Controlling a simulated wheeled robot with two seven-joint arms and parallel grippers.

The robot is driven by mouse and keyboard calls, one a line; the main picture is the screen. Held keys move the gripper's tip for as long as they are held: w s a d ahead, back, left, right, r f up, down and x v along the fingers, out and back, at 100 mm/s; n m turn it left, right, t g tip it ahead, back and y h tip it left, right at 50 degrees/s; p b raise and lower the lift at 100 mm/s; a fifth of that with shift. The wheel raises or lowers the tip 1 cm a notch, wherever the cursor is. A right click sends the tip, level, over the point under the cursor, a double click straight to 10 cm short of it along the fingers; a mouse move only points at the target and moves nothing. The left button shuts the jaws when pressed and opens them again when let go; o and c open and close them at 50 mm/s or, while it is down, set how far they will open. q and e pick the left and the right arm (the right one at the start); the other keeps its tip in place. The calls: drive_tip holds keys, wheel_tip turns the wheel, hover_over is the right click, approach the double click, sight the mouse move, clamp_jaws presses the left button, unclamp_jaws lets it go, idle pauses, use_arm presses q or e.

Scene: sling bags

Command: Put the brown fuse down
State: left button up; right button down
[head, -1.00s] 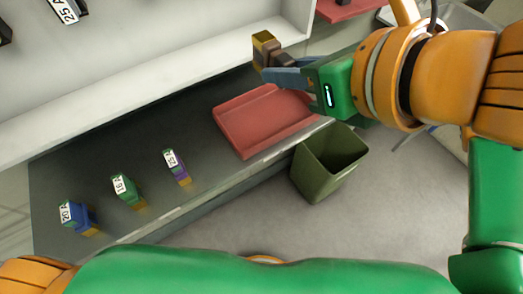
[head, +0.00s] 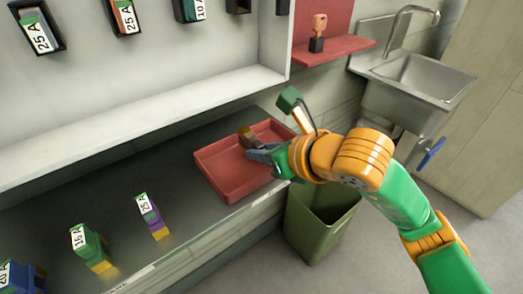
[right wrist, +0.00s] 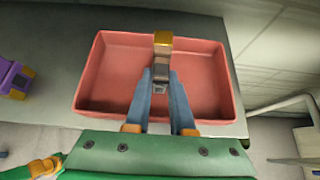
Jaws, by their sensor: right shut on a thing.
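The brown fuse (head: 246,136), with a yellowish end, is held in my right gripper (head: 258,151). In the right wrist view the blue fingers of the gripper (right wrist: 161,88) are shut on the dark lower part of the fuse (right wrist: 162,48). The fuse is over the red tray (head: 216,160), near its middle. I cannot tell whether it touches the tray floor. The tray (right wrist: 112,80) looks otherwise empty. My left gripper is not in view.
A purple fuse (head: 150,214), a green fuse (head: 86,243) and a blue fuse (head: 22,276) stand on the dark counter left of the tray. A green bin (head: 318,220) stands below its right end. A white panel with fuse slots rises behind.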

drive_tip(key=shift+f, duration=0.75)
drive_tip(key=shift+f, duration=0.1)
drive_tip(key=c, duration=1.2)
unclamp_jaws()
drive_tip(key=o, duration=0.5)
